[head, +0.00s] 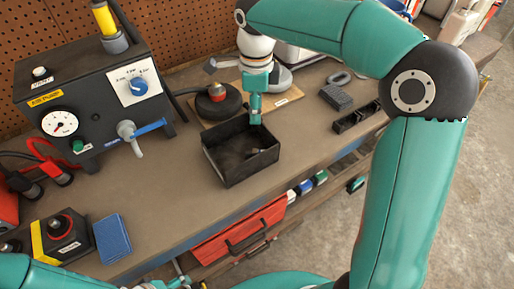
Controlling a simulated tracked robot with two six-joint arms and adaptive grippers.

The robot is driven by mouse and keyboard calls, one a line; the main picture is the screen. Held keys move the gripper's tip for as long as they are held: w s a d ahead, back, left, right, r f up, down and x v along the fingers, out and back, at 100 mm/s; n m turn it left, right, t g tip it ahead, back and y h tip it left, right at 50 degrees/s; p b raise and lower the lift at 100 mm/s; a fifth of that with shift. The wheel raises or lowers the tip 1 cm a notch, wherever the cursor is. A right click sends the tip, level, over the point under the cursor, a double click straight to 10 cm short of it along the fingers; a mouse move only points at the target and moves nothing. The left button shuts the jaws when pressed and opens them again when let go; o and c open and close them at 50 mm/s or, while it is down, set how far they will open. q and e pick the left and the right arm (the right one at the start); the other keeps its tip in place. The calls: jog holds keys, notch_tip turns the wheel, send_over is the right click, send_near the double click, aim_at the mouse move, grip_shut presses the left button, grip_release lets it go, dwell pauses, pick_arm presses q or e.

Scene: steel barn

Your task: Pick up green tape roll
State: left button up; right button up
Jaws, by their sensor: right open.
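A small green roll (320,177), likely the green tape roll, shows below the bench's front edge in the head view, in a row with a blue and a white one. My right gripper (256,116) points down at the back rim of a black open tray (241,172) on the bench, left of and above the green roll and well apart from it. It is open, with nothing visible in it. My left gripper (178,283) shows only in part at the bottom edge; its fingers are too small to read.
A black pump box (85,95) with gauge and knob stands at the back left. A blue pad (112,238) lies at the front left. A red toolbox (240,232) sits below the bench edge. The bench (170,190) is clear left of the tray.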

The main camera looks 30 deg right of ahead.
send_over(259, 151)
jog(key=f, duration=1.1)
jog(key=shift+w+a+f, duration=0.15)
jog(key=shift+w, duration=0.05)
jog(key=f, duration=0.1)
jog(key=f+p, duration=0.1)
jog(key=f, duration=0.3)
jog(key=shift+s+d+p, duration=0.2)
jog(key=shift+s+p, duration=0.05)
jog(key=shift+p, duration=0.15)
jog(key=shift+f, duration=0.3)
grip_shut()
jog(key=shift+r, duration=0.15)
